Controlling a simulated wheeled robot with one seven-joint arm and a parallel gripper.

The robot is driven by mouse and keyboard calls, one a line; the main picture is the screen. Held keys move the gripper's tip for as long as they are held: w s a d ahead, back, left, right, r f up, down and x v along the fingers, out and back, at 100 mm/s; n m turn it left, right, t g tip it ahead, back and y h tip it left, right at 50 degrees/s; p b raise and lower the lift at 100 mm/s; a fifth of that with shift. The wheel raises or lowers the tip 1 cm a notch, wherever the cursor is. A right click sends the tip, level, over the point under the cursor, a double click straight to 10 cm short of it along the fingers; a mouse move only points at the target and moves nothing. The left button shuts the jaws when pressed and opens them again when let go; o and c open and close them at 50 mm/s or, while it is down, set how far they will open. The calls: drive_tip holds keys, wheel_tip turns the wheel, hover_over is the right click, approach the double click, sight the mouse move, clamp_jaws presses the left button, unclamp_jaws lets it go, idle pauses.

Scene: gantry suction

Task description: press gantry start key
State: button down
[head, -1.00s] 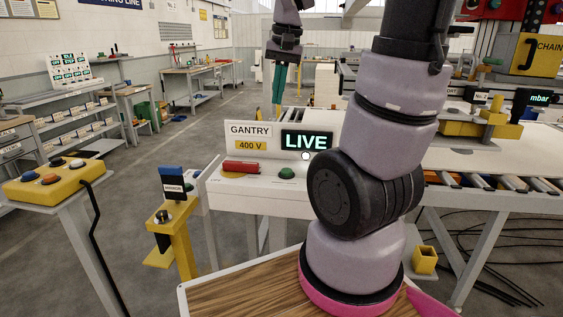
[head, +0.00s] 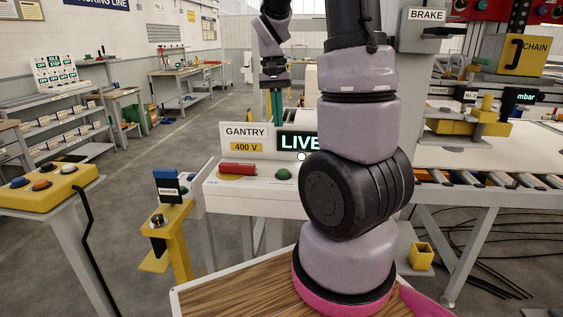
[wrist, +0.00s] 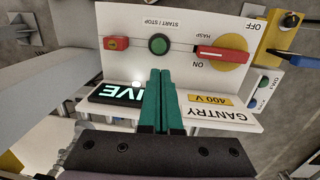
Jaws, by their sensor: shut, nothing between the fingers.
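The white gantry panel (head: 223,185) carries a "GANTRY 400 V" plate and a lit "LIVE" display (head: 296,142). A green round button (wrist: 159,44) sits under the "START / STOP" label in the wrist view, with a red button (wrist: 116,43) beside it. The green button also shows in the head view (head: 283,174). My gripper (wrist: 160,73) has green fingers, shut together and empty. In the wrist view the tips appear just short of the green button; their height above it is unclear. In the head view the gripper (head: 276,116) is behind the plate's top edge.
A red hasp handle (wrist: 222,52) on a yellow disc, marked ON and OFF, lies near the buttons. A yellow post with a blue-topped device (head: 168,180) stands left of the panel. A yellow button box (head: 45,188) is farther left. A roller conveyor (head: 480,178) is at right.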

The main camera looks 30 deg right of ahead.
sight(283, 171)
drive_tip(key=f, duration=0.9)
drive_tip(key=s+f, duration=0.1)
drive_tip(key=f, duration=0.3)
drive_tip(key=shift+d+f, duration=0.25)
drive_tip(key=shift+d, duration=0.05)
drive_tip(key=shift+s+f, duration=0.2)
drive_tip(key=shift+f, duration=0.4)
drive_tip(key=shift+s+f, duration=0.2)
drive_tip(key=shift+f, duration=0.4)
wheel_tip(283, 171, up, 15)
drive_tip(key=w, duration=0.1)
drive_tip(key=shift+w+a+f, duration=0.2)
drive_tip(key=shift+w+a, duration=0.1)
drive_tip(key=shift+w, duration=0.1)
drive_tip(key=shift+r, duration=0.1)
idle(0.4)
